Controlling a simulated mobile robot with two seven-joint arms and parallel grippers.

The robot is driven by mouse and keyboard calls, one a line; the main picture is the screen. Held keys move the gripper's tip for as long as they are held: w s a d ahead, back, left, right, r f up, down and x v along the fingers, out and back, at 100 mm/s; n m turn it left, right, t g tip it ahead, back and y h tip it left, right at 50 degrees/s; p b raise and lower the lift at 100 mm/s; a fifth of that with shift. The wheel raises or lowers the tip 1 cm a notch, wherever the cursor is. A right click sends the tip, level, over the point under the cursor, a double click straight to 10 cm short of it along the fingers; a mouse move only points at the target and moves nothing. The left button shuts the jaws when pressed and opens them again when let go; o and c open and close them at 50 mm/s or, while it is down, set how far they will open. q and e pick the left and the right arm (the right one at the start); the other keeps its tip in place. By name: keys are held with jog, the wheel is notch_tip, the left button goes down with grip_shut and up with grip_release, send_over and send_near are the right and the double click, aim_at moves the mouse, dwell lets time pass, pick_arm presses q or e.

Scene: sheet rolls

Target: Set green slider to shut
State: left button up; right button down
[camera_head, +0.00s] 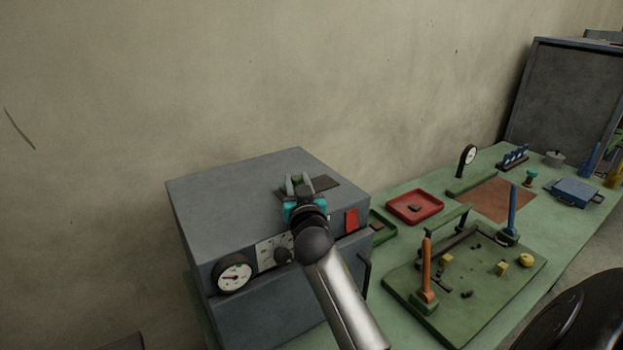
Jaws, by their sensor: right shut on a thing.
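A grey metal box (235,195) stands at the left end of the bench, with a dark slot plate (325,184) on its top face. My right gripper (298,181) reaches over the box from the front, its two fingers pointing away at the left part of the plate. It is shut on the green slider (297,178), of which only a small bit shows between the fingers. The teal gripper body and the wrist hide the rest, so the slider's exact place along the slot is unclear. My left gripper is not in view.
The box front carries a round gauge (234,274), a dial, a red switch (351,219) and a dark handle (366,272). To the right, the green bench holds a red tray (414,219), a green board with upright levers (405,285) and a blue box (575,192).

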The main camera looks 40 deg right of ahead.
jog(key=shift+a, duration=0.6)
jog(key=c, duration=0.6)
grip_release()
jog(key=shift+a, duration=0.15)
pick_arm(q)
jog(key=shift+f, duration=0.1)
